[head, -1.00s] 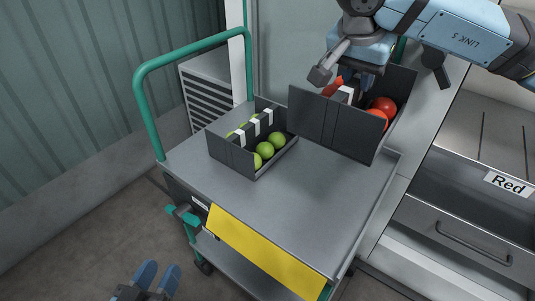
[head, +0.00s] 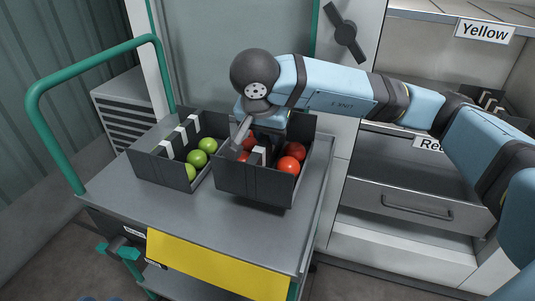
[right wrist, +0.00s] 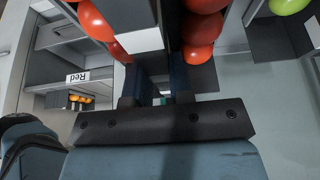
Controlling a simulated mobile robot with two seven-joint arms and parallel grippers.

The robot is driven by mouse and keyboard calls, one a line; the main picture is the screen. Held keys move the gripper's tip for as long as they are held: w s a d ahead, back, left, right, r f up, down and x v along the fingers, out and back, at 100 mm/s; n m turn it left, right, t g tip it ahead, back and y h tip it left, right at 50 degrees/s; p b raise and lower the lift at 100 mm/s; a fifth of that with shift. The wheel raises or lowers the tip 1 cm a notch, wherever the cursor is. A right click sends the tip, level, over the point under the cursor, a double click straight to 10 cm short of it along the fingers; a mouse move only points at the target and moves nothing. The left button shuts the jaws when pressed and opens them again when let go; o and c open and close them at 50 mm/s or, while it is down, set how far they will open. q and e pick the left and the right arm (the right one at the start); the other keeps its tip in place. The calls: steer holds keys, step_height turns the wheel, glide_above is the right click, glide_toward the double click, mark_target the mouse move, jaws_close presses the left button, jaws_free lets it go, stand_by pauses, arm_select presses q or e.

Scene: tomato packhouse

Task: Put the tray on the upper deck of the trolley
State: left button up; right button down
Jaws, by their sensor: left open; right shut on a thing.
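The dark grey tray of red tomatoes (head: 252,190) is at the right part of the trolley's upper deck (head: 225,225) in the head view. It looks about level; whether its base touches the deck I cannot tell. My right gripper (head: 262,152) is shut on the tray's middle handle, between the tomatoes; the arm partly hides the grip. The right wrist view shows my right gripper (right wrist: 160,85) at the handle, with red tomatoes (right wrist: 204,27) on both sides. My left gripper (head: 100,298) barely shows at the bottom edge, away from the trolley.
A similar tray with green tomatoes (head: 160,167) stands on the deck, close to the left of the red one. The trolley's green push handle (head: 45,125) rises at the left. A cabinet with drawers (head: 395,205) stands at the right. The deck's front is clear.

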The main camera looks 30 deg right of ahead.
mark_target(264, 172)
step_height(264, 172, down, 4)
steer(key=shift+f+b, duration=0.1)
steer(key=shift+b, duration=0.55)
arm_select(q)
steer(key=shift+d+f+g, duration=0.1)
steer(key=shift+f+g, duration=0.2)
steer(key=shift+f, duration=0.6)
arm_select(e)
steer(key=c, duration=1)
jaws_free()
arm_select(q)
steer(key=shift+f, duration=0.25)
steer(key=shift+r, duration=0.1)
